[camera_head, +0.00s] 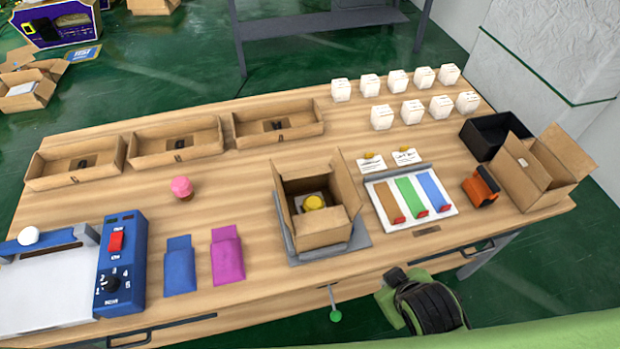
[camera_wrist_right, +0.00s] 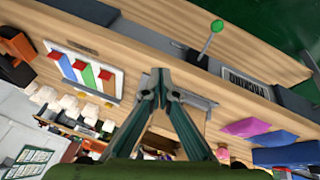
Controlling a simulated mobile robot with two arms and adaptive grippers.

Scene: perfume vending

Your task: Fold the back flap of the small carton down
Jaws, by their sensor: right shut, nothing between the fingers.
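The small carton (camera_head: 325,238) stands on a grey plate (camera_head: 357,240) at the middle of the table, open at the top with a yellow item (camera_head: 314,202) inside. Its back flap (camera_head: 305,167) stands up, and side flaps also stick up or out. My right gripper (camera_head: 394,277) is at the table's front edge, in front and to the right of the carton and apart from it. In the right wrist view the fingertips (camera_wrist_right: 161,74) are together and empty; the carton is partly hidden behind them. My left gripper is not in view.
A tray with coloured strips (camera_head: 447,208) lies right of the carton, beside an orange-black device (camera_head: 481,187) and a larger open carton (camera_head: 550,170). Pink and blue pouches (camera_head: 227,257) lie to the left. White boxes (camera_head: 382,118) and shallow trays (camera_head: 175,140) stand behind.

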